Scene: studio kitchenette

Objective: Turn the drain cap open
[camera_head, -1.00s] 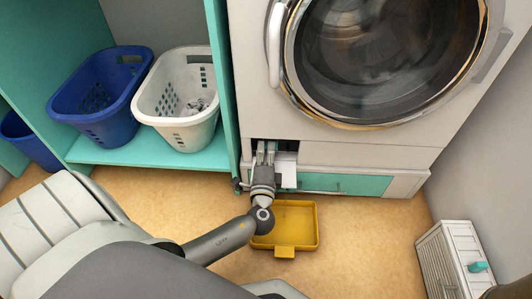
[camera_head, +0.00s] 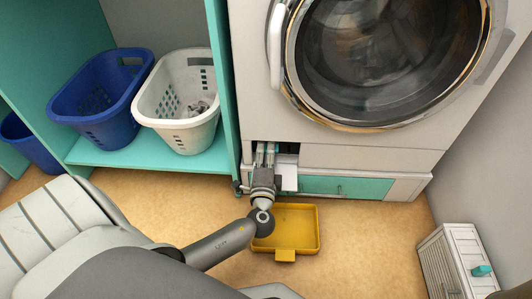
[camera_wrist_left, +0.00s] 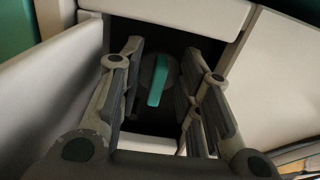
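The drain cap (camera_wrist_left: 158,80) shows in the left wrist view as a teal bar-shaped grip on a dark round base, inside a dark recess low in the washing machine. The teal bar stands nearly upright, slightly tilted. My left gripper (camera_wrist_left: 160,75) is open, with one finger on each side of the cap and a gap on both sides. In the head view my left gripper (camera_head: 265,155) reaches into the opening at the machine's lower left, and the cap is hidden there. My right gripper is not in view.
The washing machine (camera_head: 320,158) stands behind. A yellow tray (camera_head: 310,230) lies on the floor below the opening, under my left arm. A teal shelf (camera_head: 150,150) with blue (camera_head: 95,125) and white (camera_head: 190,138) baskets is on the left. A small white cabinet (camera_head: 440,265) stands at right.

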